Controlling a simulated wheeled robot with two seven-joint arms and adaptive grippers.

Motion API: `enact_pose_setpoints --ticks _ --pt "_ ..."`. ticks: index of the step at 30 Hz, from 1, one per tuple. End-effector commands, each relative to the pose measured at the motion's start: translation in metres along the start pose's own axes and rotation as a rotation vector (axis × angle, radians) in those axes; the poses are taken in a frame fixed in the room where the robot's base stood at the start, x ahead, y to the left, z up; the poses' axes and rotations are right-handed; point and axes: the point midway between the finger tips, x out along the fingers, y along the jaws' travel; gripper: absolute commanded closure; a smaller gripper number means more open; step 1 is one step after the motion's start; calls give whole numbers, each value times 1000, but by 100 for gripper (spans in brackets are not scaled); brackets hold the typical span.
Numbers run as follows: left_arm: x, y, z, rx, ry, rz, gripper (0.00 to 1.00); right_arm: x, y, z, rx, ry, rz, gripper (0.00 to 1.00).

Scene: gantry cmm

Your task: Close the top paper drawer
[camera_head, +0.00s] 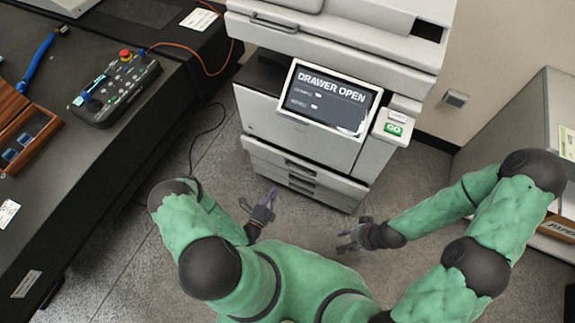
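The white copier (258,115) stands at the top middle, and its tilted screen (330,97) reads "DRAWER OPEN". Low on its front are stacked paper drawers. The top paper drawer (270,154) seems to stick out a little past the front above it; how far is hard to tell from above. My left gripper (259,197) is open and empty, in front of and below the drawers at their left part. My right gripper (352,230) looks open and empty, in front of the drawers towards the right. Neither gripper appears to touch the copier.
A dark table (95,165) along the left holds a control box (115,88) with a red button and a wooden case (25,125). A grey cabinet (505,115) stands at the right. Bare floor (215,150) lies around the copier, with a black cable at the left.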

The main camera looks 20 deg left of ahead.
Motion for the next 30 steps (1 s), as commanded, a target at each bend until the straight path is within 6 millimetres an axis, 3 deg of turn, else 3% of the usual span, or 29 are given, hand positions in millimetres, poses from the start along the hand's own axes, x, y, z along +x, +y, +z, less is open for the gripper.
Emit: enact_pose_setpoints --ticks 8,21,30 --pt "32 1 -2 1 7 -4 100 7 3 0 0 0 0 60" --pt "108 1 -2 -1 7 -3 100 26 10 -1 0 0 0 60" --pt "135 1 -2 -3 5 -1 100 34 12 -1 0 0 0 60"
